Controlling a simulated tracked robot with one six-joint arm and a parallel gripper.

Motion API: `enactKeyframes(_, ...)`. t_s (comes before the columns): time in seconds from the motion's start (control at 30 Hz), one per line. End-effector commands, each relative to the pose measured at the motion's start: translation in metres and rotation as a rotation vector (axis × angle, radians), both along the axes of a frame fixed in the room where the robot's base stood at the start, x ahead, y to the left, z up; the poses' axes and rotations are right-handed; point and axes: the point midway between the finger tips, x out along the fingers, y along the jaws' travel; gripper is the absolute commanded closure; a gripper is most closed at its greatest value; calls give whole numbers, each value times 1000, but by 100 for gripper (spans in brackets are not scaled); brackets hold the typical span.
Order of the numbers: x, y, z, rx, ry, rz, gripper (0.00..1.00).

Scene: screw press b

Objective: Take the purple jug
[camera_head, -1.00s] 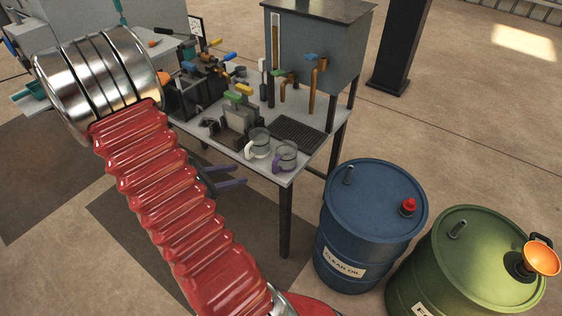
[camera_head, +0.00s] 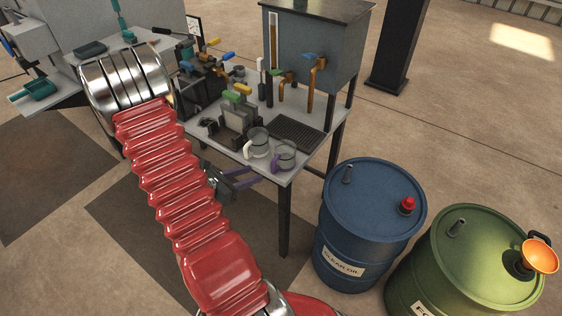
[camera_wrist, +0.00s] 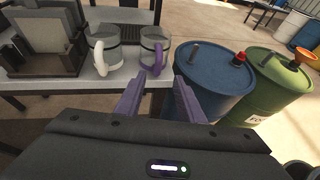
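The purple jug (camera_head: 285,154) is a clear jug with a purple handle. It stands near the front right corner of the table (camera_head: 229,150). It also shows in the wrist view (camera_wrist: 154,50), with its handle facing me. My gripper (camera_head: 258,176) has purple fingers and is in front of the table edge, short of the jug and lower. In the wrist view my gripper (camera_wrist: 158,84) is open and empty, its two fingers apart below the jug's handle.
A white-handled jug (camera_head: 257,143) stands just left of the purple one. A dark drip grate (camera_head: 297,133) lies behind them. A blue drum (camera_head: 372,215) and a green drum (camera_head: 475,258) stand on the floor to the right.

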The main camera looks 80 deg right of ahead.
Motion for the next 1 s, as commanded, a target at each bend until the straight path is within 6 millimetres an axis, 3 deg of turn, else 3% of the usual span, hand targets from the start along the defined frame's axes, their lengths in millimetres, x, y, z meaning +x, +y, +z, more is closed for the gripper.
enactKeyframes(0.43, -31, -44, -22, 1, 1, -3, 65)
enactKeyframes(1.0, -37, -55, -28, 0, 1, -2, 65)
